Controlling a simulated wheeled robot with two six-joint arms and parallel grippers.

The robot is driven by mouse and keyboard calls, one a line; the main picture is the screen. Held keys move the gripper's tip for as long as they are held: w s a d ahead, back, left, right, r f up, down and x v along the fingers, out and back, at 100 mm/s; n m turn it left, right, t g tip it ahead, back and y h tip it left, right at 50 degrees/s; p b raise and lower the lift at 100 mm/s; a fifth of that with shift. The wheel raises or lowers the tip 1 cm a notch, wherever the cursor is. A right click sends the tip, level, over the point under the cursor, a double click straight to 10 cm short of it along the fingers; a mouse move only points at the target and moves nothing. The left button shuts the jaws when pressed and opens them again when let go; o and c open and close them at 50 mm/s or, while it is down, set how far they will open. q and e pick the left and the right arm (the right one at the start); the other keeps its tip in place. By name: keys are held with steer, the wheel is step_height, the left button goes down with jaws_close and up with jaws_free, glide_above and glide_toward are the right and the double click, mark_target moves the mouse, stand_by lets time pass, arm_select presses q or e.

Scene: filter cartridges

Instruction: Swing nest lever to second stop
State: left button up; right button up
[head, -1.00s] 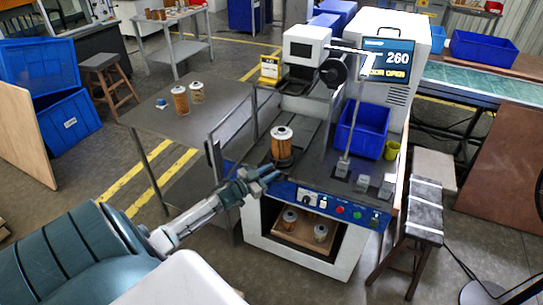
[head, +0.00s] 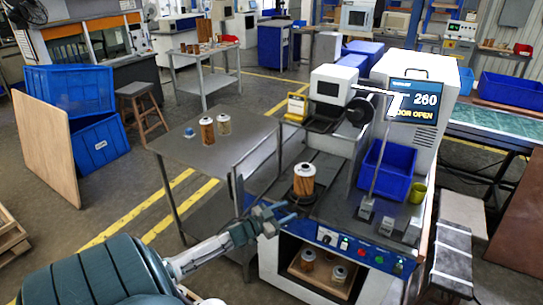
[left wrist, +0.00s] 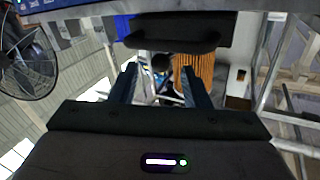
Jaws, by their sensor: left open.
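The filter cartridge (head: 304,181), with orange pleats and a dark base, stands upright on the machine's deck (head: 335,205). My left gripper (head: 287,212) is at the deck's front left edge, just short of the cartridge, open and empty. In the left wrist view its two fingers (left wrist: 160,88) are spread, with orange pleats (left wrist: 193,68) and a dark round part (left wrist: 161,62) beyond them. A thin grey rod (head: 381,150) rises from the deck at the right. I cannot tell which part is the nest lever. My right gripper is not in view.
The machine's screen (head: 413,103) reads 260 and DOOR OPEN. A blue bin (head: 385,172) stands on the deck behind the rod. The front panel (head: 350,244) has buttons. A grey side table (head: 200,150) at left holds two more cartridges. A shelf below holds others.

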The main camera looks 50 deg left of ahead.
arm_select(q)
steer(key=s+a, duration=0.1)
steer(key=s, duration=0.6)
steer(key=shift+s, duration=0.4)
